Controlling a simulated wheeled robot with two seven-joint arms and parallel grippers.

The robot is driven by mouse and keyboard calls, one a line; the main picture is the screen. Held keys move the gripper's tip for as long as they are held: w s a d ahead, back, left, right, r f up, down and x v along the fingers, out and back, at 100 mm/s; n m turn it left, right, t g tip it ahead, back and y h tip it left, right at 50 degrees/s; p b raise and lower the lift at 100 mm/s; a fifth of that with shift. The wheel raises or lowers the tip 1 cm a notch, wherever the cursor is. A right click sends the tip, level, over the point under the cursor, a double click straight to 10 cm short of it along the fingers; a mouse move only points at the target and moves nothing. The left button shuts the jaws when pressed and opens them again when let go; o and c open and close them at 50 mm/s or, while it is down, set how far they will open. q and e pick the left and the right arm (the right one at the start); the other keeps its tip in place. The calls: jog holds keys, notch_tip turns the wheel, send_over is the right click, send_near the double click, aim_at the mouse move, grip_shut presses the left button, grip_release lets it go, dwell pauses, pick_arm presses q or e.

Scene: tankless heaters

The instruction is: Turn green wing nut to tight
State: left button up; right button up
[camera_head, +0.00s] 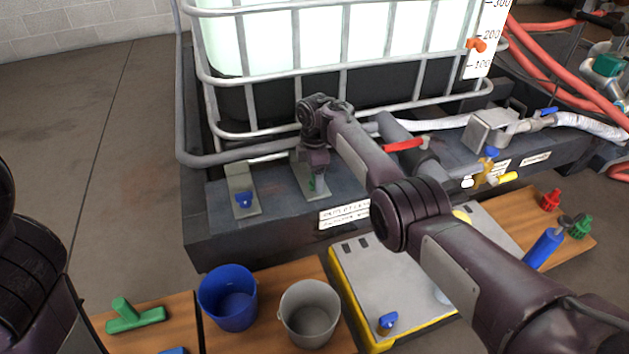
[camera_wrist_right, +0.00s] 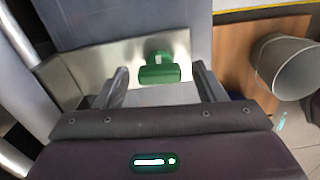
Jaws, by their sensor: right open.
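The green wing nut (camera_head: 312,185) sits on a metal bracket (camera_head: 325,188) fixed to the dark base in front of the tank, and is partly hidden by my gripper in the head view. In the right wrist view the green wing nut (camera_wrist_right: 160,73) shows clearly against the metal plate. My right gripper (camera_head: 313,172) points down over it. Its two fingers stand apart on either side of the nut, with visible gaps, in the wrist view (camera_wrist_right: 160,82). My left arm shows at the left edge of the head view; its gripper is out of sight.
A blue wing nut (camera_head: 243,199) sits on a similar plate to the left. The caged tank (camera_head: 275,110) rises just behind. A blue bucket (camera_head: 228,296) and a grey bucket (camera_head: 309,313) stand in front. A red-handled valve (camera_head: 404,145) is to the right.

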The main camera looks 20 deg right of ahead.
jog(key=shift+f, duration=0.1)
jog(key=c, duration=1)
